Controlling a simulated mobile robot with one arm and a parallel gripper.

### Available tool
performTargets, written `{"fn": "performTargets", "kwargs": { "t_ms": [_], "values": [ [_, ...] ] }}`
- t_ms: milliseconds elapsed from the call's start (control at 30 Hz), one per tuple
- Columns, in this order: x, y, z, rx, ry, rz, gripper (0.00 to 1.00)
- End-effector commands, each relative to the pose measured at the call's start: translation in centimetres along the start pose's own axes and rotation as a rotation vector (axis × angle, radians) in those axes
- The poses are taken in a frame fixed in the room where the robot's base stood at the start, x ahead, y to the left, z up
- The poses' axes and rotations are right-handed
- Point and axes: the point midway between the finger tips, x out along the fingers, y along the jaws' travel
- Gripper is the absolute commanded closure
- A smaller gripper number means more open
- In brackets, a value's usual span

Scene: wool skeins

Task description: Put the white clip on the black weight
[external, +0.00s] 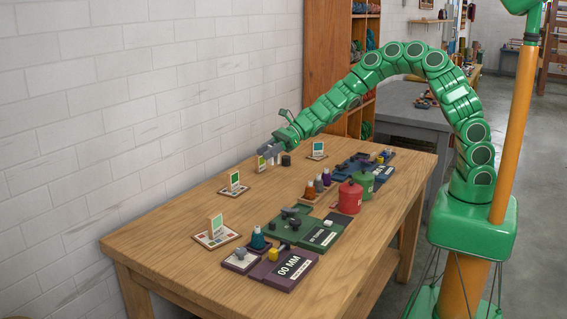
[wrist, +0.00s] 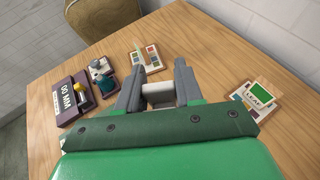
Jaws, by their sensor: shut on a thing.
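My gripper (external: 268,150) is raised over the back part of the table, near the wall. In the wrist view my gripper (wrist: 158,88) is shut on a white block-like piece, which looks like the white clip (wrist: 158,96). Other dark pieces (external: 290,212) lie on the green tray, so I cannot be sure which is the weight.
The wooden table (external: 165,252) holds a green tray (external: 322,237), a purple "00 MM" tray (external: 290,270), a red canister (external: 350,197) and a green canister (external: 363,184). Card stands (external: 233,184) line the wall side; a LEAF card (wrist: 260,94) shows in the wrist view. Table between is bare.

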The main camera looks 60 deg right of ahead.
Motion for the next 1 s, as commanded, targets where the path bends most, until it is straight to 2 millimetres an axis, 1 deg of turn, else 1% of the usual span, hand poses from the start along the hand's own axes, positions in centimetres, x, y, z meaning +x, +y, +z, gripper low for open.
{"fn": "performTargets", "kwargs": {
  "t_ms": [33,100,267,500,667,800,1000],
  "values": [
    [-1.1,-1.5,-0.3,0.006,0.000,-0.017,0.93],
    [-2.5,-3.1,-0.8,0.014,-0.001,-0.034,0.93],
    [-5.9,-6.7,-1.9,0.030,-0.001,-0.074,0.93],
    [-11.6,-11.7,-4.2,0.055,0.000,-0.135,0.93],
    [-15.7,-14.5,-5.8,0.070,-0.002,-0.174,0.93],
    [-19.6,-16.8,-7.6,0.085,-0.001,-0.210,0.93],
    [-24.7,-19.2,-10.1,0.105,-0.001,-0.257,0.93]
  ]
}}
